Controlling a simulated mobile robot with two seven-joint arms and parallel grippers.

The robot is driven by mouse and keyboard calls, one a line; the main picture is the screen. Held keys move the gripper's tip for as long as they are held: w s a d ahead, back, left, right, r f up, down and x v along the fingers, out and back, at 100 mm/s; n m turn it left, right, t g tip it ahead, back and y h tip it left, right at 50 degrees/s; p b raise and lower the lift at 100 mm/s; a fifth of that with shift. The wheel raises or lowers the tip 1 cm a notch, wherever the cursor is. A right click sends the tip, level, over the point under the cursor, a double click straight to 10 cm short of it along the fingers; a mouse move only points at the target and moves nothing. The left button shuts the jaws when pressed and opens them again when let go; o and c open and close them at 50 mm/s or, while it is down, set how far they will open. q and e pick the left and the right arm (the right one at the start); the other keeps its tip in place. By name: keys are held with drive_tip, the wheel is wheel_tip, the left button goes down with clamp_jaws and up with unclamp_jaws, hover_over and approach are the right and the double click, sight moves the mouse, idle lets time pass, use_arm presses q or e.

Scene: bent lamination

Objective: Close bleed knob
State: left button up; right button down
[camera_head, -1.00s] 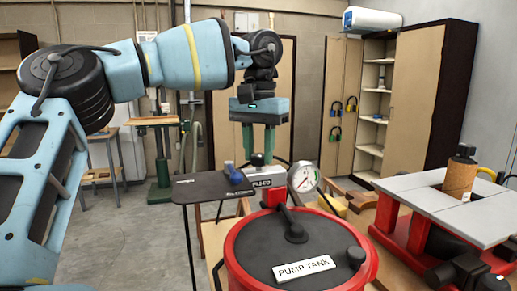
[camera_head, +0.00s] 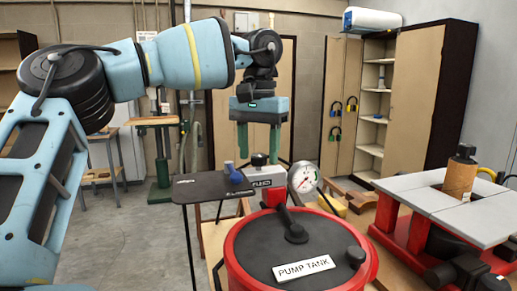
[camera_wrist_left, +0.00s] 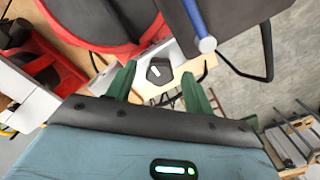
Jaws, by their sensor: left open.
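The bleed knob (camera_head: 259,159) is a small black knob on top of a grey, labelled block (camera_head: 266,181) beside the pump tank's gauge. My left gripper (camera_head: 257,154), with two green fingers pointing down, is open over it. In the left wrist view the black knob (camera_wrist_left: 159,71) shows a white mark and lies between the open fingertips (camera_wrist_left: 158,73), with space on both sides. I cannot tell how far the tips reach down beside it. My right gripper is not in view.
The red pump tank (camera_head: 234,262) with a black lid stands in front. A round gauge (camera_head: 303,177) is just right of the block. A dark tray (camera_head: 200,190) with a blue-handled item (camera_head: 234,173) is at its left. A red-framed table (camera_head: 430,200) stands at right.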

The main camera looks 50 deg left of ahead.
sight(258, 155)
use_arm(q)
wheel_tip(258, 155, up, 8)
drive_tip(key=shift+f, duration=0.15)
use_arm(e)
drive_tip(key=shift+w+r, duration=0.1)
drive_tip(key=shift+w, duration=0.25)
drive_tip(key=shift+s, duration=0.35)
